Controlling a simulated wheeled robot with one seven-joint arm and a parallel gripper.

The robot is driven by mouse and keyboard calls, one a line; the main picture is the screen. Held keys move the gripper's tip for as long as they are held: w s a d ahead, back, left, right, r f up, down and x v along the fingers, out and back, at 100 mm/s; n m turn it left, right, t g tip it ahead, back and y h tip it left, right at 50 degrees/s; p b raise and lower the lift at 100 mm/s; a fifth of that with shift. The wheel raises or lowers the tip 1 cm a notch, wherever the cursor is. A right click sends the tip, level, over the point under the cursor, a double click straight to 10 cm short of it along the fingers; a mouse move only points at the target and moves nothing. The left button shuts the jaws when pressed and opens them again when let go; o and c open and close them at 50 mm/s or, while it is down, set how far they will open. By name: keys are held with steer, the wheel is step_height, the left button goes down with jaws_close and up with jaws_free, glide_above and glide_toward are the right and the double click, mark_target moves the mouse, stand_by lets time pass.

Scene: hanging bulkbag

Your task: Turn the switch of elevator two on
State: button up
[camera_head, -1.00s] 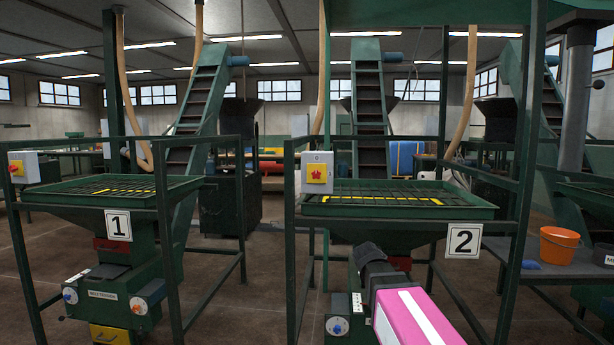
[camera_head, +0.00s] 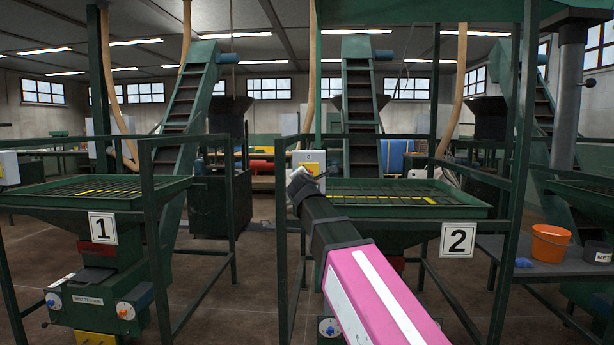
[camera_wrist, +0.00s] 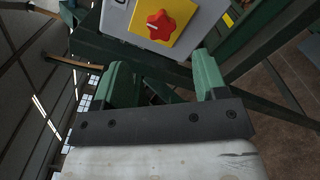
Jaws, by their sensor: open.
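The switch of elevator two is a red star-shaped knob (camera_wrist: 160,25) on a yellow plate of a grey box. In the wrist view it sits at the top, just beyond my gripper's fingers, with a white mark on the knob. In the head view the switch box (camera_head: 309,159) stands on the frame post by the hopper marked 2 (camera_head: 458,240); my gripper hides its knob. My gripper (camera_wrist: 165,80) is open, its two green fingers apart and empty. The knob lies ahead of the gap between them and looks apart from them.
Green frame bars run beside and behind the switch box. The hopper tray (camera_head: 400,198) of elevator two lies to its right. Hopper one, with its sign (camera_head: 102,228), stands at the left. An orange bucket (camera_head: 550,243) sits on a table at the right.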

steer(key=w, duration=0.9)
steer(key=shift+w+d, duration=0.15)
steer(key=shift+w, duration=0.2)
steer(key=c, duration=0.9)
